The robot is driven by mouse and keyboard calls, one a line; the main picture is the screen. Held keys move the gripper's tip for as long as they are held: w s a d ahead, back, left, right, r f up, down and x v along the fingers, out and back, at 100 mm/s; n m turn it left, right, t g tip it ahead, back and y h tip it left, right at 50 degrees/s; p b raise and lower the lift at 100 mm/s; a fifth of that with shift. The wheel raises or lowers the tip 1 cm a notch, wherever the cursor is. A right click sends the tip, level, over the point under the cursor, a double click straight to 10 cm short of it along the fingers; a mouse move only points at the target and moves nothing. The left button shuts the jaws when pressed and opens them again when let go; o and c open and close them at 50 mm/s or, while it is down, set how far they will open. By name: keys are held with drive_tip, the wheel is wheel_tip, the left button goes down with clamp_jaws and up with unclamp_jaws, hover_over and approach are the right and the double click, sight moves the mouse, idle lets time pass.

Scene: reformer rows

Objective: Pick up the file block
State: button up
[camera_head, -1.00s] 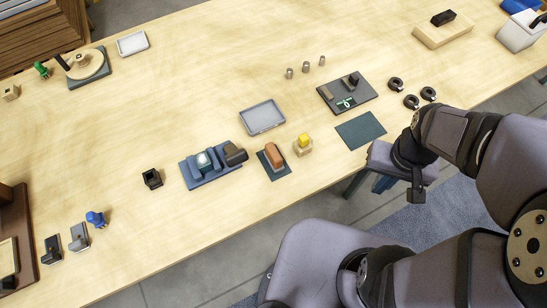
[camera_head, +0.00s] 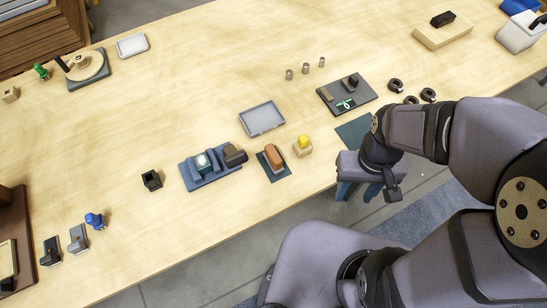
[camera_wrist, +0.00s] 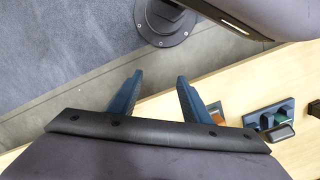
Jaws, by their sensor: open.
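An orange-brown block (camera_head: 274,156), which looks like the file block, lies on a small dark green mat (camera_head: 284,176) near the table's front edge. In the wrist view, part of an orange thing (camera_wrist: 216,110), likely this block, shows beside the right finger, which hides the rest. My gripper (camera_head: 359,191) is at the table's front edge, to the right of the block and apart from it. In the wrist view, its two blue fingers (camera_wrist: 159,78) are spread with nothing between them.
A yellow-topped wooden block (camera_head: 303,147) stands just right of the file block. A blue rack (camera_head: 213,174) with several things is close on its left. A grey tray (camera_head: 262,118) lies behind. A flat green mat (camera_head: 352,131) is partly covered by my arm.

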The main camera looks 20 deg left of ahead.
drive_tip(key=s+a+f+n, duration=0.1)
drive_tip(key=a+f+n, duration=0.2)
drive_tip(key=a, duration=0.2)
drive_tip(key=n+t, duration=0.1)
drive_tip(key=n, duration=0.2)
hover_over(273, 153)
drive_tip(key=shift+a+b, duration=0.1)
drive_tip(key=shift+b, duration=0.2)
drive_tip(key=shift+f, duration=0.2)
drive_tip(key=shift+d+f+p, duration=0.2)
drive_tip(key=shift+f+p, duration=0.6)
drive_tip(key=shift+f, duration=0.75)
drive_tip(key=shift+f+p, duration=0.55)
drive_tip(key=shift+f, duration=1.4)
